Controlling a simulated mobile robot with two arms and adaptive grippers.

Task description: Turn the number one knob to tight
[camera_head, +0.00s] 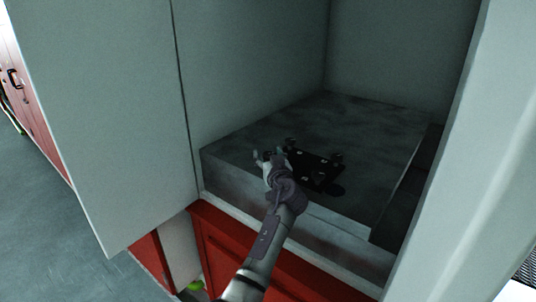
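A black plate (317,171) with several small fittings lies on the grey block inside the cabinet. One knob-like fitting (291,143) stands at its far left corner and another (338,158) at its right side. No number or tight mark can be read at this size. My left gripper (269,155) is at the plate's left edge, with its fingertips spaced apart. Something dark shows between the fingertips; I cannot tell whether it is a knob or whether they touch it. My wrist hides part of the plate's near left side. My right gripper is not in view.
The grey block (240,137) fills most of the cabinet floor. Pale walls enclose it, with a large pale panel (110,110) at the left and a pale post (490,130) at the right. Red fronts (225,245) lie below. The block's top behind the plate is clear.

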